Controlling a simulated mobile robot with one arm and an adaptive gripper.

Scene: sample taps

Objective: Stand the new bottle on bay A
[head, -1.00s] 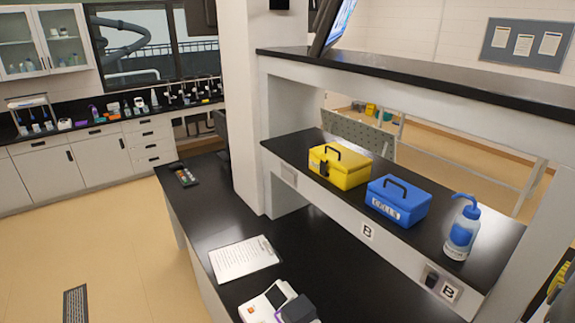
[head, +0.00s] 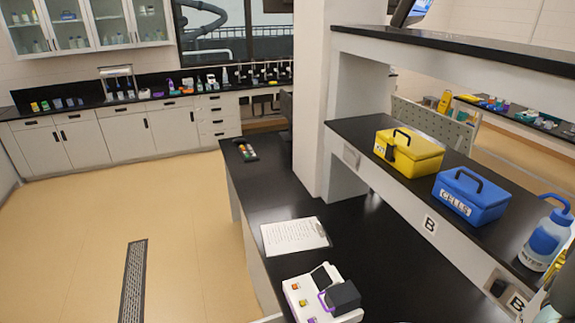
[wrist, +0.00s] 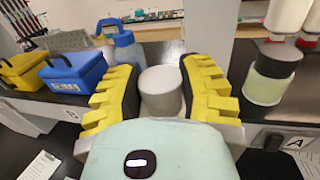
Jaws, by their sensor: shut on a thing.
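In the wrist view my gripper (wrist: 160,78) has its yellow-and-black fingers closed around a bottle (wrist: 162,95). Its pale grey, round top shows between them; the rest is hidden. The bay A sign (wrist: 300,142) is on the shelf front at the right edge of the wrist view. A pale green bottle with a dark cap (wrist: 265,88) stands on the shelf just above and left of that sign.
On the bay B shelf stand a yellow box (head: 415,157), a blue CELLS box (head: 472,196) and a blue-topped wash bottle (head: 546,238). A white post (wrist: 210,32) rises behind my gripper. The lower bench holds a paper sheet (head: 294,235) and a white device (head: 318,290).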

